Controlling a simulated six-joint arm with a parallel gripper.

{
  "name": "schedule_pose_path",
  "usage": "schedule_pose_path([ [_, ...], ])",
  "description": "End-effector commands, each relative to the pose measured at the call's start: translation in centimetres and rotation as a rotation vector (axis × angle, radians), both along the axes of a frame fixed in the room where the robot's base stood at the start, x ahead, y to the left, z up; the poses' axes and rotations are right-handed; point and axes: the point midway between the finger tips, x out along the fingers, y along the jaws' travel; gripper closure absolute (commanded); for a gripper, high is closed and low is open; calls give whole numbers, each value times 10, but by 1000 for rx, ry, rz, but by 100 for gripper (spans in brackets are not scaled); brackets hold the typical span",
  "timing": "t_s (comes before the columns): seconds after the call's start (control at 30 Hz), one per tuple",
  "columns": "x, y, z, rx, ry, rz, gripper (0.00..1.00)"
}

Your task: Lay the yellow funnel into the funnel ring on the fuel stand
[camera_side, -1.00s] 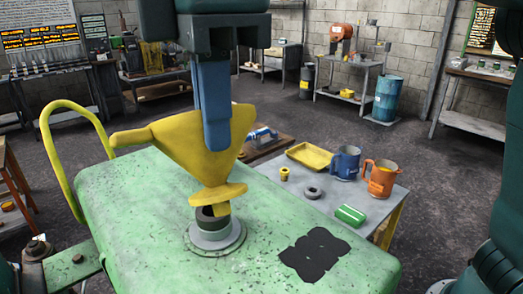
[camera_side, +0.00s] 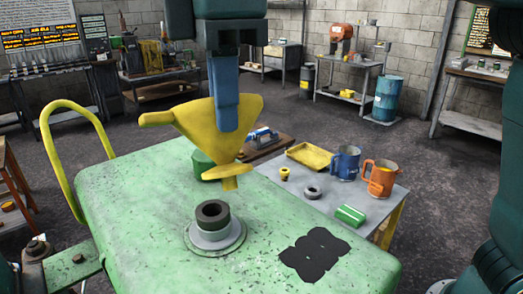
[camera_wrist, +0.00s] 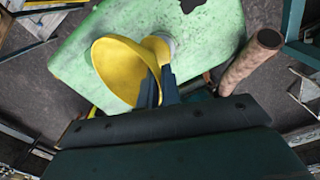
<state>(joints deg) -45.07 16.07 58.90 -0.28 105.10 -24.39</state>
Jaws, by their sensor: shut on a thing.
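My gripper (camera_side: 228,128) is shut on the yellow funnel (camera_side: 190,125), with blue fingers on its cone. The funnel is mouth up, its spout tip (camera_side: 230,184) in the air behind and above the filler neck (camera_side: 212,215) on the green tank. In the wrist view the funnel (camera_wrist: 118,72) shows its open bowl, beside my fingers (camera_wrist: 162,90). A low grey stand (camera_side: 375,200) to the right carries jugs. A dark grey ring (camera_side: 312,192) lies on it; I cannot tell for sure that it is the funnel ring.
The stand also holds a yellow tray (camera_side: 314,154), a small yellow part (camera_side: 284,174), a blue jug (camera_side: 346,162), an orange jug (camera_side: 380,178) and a green block (camera_side: 350,215). A green round part (camera_side: 203,165) shows behind the funnel. A yellow handle (camera_side: 62,150) rises at the left.

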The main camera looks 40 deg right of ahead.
Motion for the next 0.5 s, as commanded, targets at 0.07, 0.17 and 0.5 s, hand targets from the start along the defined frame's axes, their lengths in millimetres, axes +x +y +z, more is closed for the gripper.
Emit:
schedule_pose_path([
  [0.07,13,-16,-1,1,0,-43,100],
  [0.17,29,-37,-4,1,-1,-95,100],
  [0.5,74,-115,-20,0,0,-284,100],
])
